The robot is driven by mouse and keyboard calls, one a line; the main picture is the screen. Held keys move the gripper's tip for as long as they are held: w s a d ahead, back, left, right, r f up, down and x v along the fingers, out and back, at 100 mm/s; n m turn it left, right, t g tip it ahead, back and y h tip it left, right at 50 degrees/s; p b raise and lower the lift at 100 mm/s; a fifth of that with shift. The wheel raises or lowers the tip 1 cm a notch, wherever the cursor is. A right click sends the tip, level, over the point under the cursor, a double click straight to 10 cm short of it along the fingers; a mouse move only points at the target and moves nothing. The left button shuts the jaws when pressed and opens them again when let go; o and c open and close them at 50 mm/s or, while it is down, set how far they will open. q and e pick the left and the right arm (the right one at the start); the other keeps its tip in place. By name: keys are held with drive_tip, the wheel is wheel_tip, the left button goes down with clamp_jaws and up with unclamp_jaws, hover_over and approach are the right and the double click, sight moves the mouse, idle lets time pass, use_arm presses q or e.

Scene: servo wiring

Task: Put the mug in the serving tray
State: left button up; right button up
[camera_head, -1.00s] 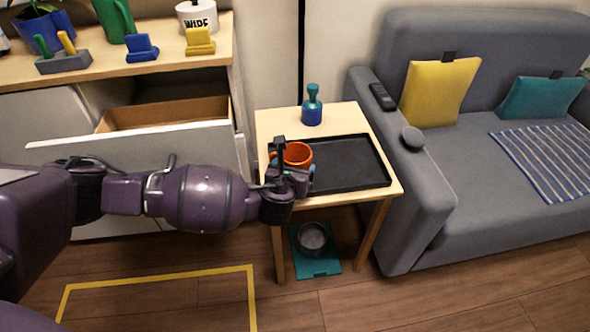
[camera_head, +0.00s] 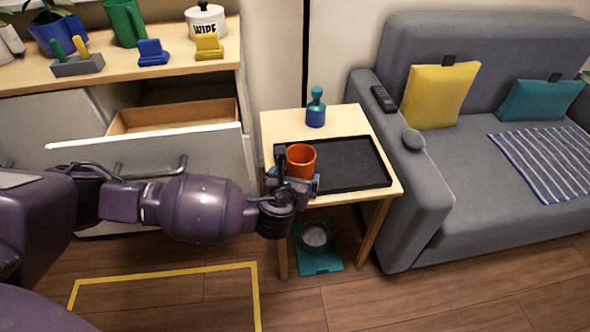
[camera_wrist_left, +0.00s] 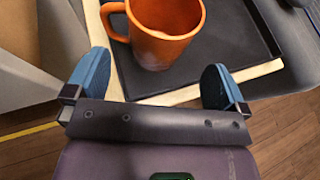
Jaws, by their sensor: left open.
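The orange mug (camera_head: 301,157) stands upright in the left part of the black serving tray (camera_head: 352,160), on the small wooden table. In the left wrist view the mug (camera_wrist_left: 165,35) is just beyond my fingertips, with its handle to the left, and the tray floor (camera_wrist_left: 225,40) shows around it. My left gripper (camera_head: 297,184) is at the table's front-left edge. In the wrist view my left gripper (camera_wrist_left: 155,78) is open, its blue fingers wide apart with nothing between them. My right gripper is not in view.
A blue and teal bottle (camera_head: 316,108) stands behind the tray. An open drawer (camera_head: 172,118) is left of the table, and the grey sofa (camera_head: 440,170) is close on the right. The right part of the tray is empty. A teal item (camera_head: 318,254) lies beneath the table.

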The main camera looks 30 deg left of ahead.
use_arm(q)
drive_tip(key=p+v, duration=0.2)
drive_tip(key=v, duration=0.4)
drive_tip(key=shift+s+r, duration=0.2)
drive_tip(key=shift+s, duration=0.1)
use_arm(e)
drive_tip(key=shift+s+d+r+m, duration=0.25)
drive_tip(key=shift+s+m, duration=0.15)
